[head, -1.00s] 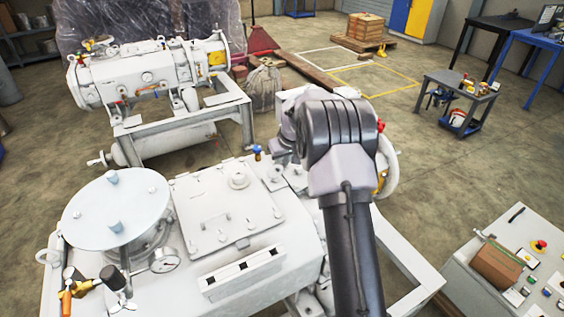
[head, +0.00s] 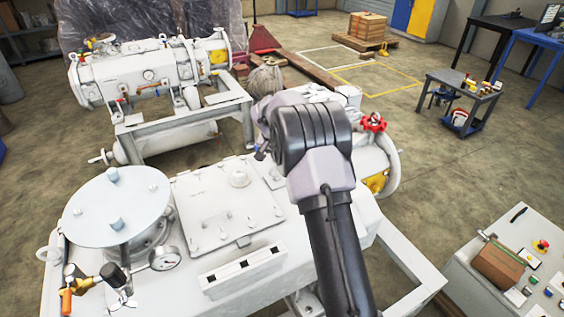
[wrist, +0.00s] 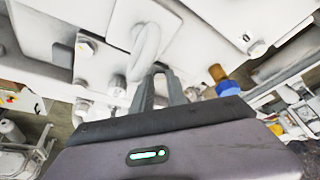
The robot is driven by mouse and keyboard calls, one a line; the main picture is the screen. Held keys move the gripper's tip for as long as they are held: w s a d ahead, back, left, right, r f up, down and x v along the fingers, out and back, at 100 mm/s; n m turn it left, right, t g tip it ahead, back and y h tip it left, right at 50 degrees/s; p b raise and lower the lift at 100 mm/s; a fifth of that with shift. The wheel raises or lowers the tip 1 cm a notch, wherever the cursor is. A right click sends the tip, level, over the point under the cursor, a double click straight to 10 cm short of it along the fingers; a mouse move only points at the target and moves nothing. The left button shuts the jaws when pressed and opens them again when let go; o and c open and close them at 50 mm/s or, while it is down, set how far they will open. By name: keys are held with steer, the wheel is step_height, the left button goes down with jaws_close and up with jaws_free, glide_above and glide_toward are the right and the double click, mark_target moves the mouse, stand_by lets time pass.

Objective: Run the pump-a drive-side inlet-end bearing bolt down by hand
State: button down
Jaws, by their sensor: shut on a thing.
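My gripper (wrist: 161,72) shows in the wrist view with its two dark fingers close together, tips against the white pump housing. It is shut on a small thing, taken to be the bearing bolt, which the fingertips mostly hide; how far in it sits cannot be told. A white lifting eye (wrist: 146,48) stands just left of and above the fingertips. Other bolt heads (wrist: 86,48) and (wrist: 117,84) show to the left. In the head view the near white pump (head: 300,262) lies below my arm, which hides the gripper and bolt.
A brass fitting with a blue part (wrist: 228,87) is close right of my fingers. In the head view a red handwheel (head: 373,122) stands right of my arm. A round lid (head: 117,205) and gauge (head: 164,259) are at left. A second pump (head: 150,75) stands behind.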

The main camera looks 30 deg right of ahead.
steer(key=m+h, duration=0.1)
steer(key=m, duration=0.2)
steer(key=shift+w+a+g, duration=0.1)
steer(key=shift+w+g, duration=0.05)
steer(key=shift+g, duration=0.25)
steer(key=m+g+p, duration=0.1)
steer(key=m, duration=0.1)
steer(key=shift+r+m, duration=0.15)
steer(key=shift+m, duration=0.15)
steer(key=shift+w+m+g+p, duration=0.15)
steer(key=shift+m+g+p, duration=0.25)
steer(key=shift+m+p, duration=0.75)
steer(key=shift+w+m+g+p, duration=0.1)
steer(key=shift+m+g+p, duration=0.3)
steer(key=shift+m+p, duration=0.65)
steer(key=c, duration=1.3)
jaws_free()
